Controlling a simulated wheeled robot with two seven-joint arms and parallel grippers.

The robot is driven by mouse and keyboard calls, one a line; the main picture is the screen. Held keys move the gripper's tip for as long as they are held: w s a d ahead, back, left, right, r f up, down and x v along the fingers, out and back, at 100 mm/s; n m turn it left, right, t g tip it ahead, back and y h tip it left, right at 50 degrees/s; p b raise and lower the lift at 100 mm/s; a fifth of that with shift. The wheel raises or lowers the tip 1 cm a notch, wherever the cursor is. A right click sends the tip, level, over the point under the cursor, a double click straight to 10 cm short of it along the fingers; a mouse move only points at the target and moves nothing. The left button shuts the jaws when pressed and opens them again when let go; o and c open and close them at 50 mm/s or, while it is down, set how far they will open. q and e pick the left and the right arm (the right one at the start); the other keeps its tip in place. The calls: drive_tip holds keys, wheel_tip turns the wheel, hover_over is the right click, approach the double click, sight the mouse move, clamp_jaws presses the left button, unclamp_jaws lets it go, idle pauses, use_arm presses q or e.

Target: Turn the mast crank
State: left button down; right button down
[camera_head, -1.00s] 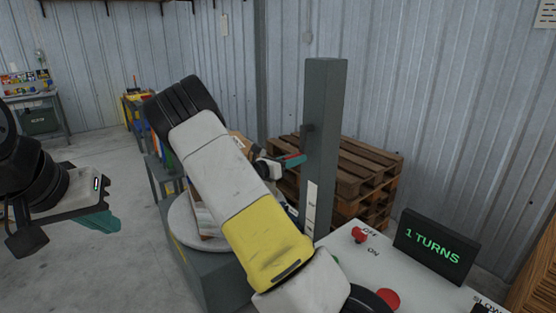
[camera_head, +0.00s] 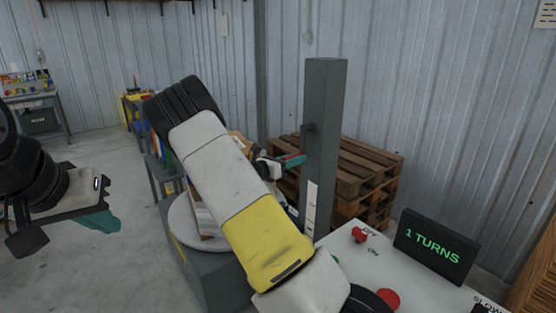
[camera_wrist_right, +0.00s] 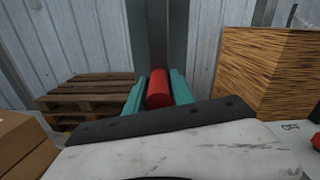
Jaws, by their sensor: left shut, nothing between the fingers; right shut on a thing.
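The mast (camera_head: 324,140) is a tall grey square post right of centre in the head view, and it also shows behind the fingers in the right wrist view (camera_wrist_right: 160,35). A dark crank part (camera_head: 307,130) sticks out of its left side. The red crank handle (camera_wrist_right: 158,88) lies between the teal fingers of my right gripper (camera_wrist_right: 158,92), which is shut on it. In the head view my right gripper (camera_head: 291,161) is at the mast's left side, partly hidden by my arm. My left gripper (camera_head: 95,222) is shut and empty at far left, over the floor.
A display (camera_head: 435,246) reading "1 TURNS" stands on a pale panel (camera_head: 345,262) with red buttons. Wooden pallets (camera_head: 365,175) are stacked behind the mast. A round grey plate (camera_head: 182,225) and a box sit behind my right arm.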

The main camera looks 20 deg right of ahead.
drive_tip(key=shift+w+a+m, duration=0.15)
drive_tip(key=shift+w+m, duration=0.2)
drive_tip(key=shift+m, duration=0.05)
drive_tip(key=shift+w+a+r+m, duration=0.1)
drive_tip(key=shift+w+a+m, duration=0.15)
drive_tip(key=shift+w+m, duration=0.4)
drive_tip(key=w+a+r+m, duration=0.2)
drive_tip(key=w+r+m, duration=0.5)
drive_tip(key=m, duration=0.7)
drive_tip(key=shift+w+a+r, duration=0.15)
drive_tip(key=shift+a+r, duration=0.05)
drive_tip(key=shift+r, duration=1.1)
drive_tip(key=shift+m, duration=0.25)
drive_tip(key=c, duration=1.2)
unclamp_jaws()
drive_tip(key=shift+r, duration=0.1)
drive_tip(key=shift+o, duration=0.4)
